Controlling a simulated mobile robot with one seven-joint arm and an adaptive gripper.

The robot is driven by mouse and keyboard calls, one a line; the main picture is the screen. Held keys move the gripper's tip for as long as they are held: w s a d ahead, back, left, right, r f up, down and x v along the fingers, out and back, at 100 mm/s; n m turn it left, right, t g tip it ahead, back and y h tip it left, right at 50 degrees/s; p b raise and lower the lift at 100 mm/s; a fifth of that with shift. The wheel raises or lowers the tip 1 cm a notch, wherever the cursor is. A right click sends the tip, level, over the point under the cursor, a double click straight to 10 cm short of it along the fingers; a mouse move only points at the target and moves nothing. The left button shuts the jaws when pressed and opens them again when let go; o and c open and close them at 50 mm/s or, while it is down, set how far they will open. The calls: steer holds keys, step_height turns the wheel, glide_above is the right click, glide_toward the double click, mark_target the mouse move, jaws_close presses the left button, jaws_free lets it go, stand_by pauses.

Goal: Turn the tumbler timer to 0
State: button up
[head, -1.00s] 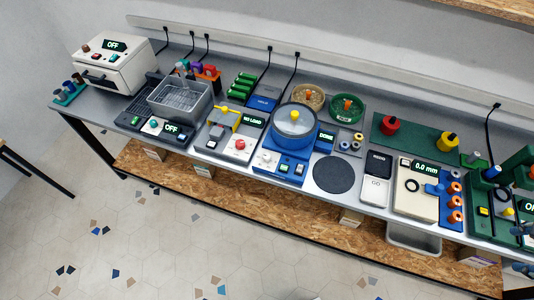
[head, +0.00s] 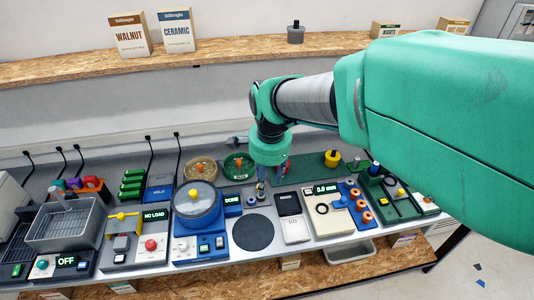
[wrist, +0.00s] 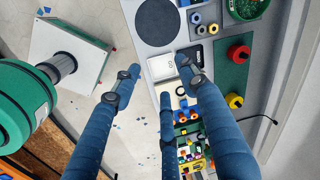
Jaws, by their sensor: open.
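The tumbler is a blue machine (head: 200,232) with a round grey-lidded drum (head: 196,201) and a yellow knob on top, left of centre in the head view. Its small display (head: 232,199) reads DONE. A white dial (head: 182,246) sits at the left of its front panel, beside a few buttons; its pointer is too small to read. My gripper (head: 262,188) is open and empty, above the bench to the right of the tumbler and apart from it. In the wrist view my gripper (wrist: 160,82) shows spread blue fingers; the tumbler is not in that view.
A black round pad (head: 253,232) lies right of the tumbler, then a white scale (head: 293,228) and a gauge reading 0.0 mm (head: 326,189). A yellow-topped NO LOAD device (head: 124,236) stands on its left. A shelf (head: 100,68) with boxes runs above.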

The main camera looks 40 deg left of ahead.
steer(key=s+a+f, duration=0.4)
steer(key=a, duration=0.3)
steer(key=s+a+f, duration=0.4)
steer(key=s+a, duration=0.1)
steer(key=a, duration=0.1)
steer(key=m+g+h+p, duration=0.1)
glide_above(182, 245)
step_height(182, 245, down, 9)
steer(key=shift+w+f, duration=0.1)
steer(key=shift+f, duration=0.05)
steer(key=shift+f, duration=0.1)
step_height(182, 245, down, 14)
steer(key=shift+r+b, duration=0.2)
steer(key=shift+b, duration=0.15)
jaws_close()
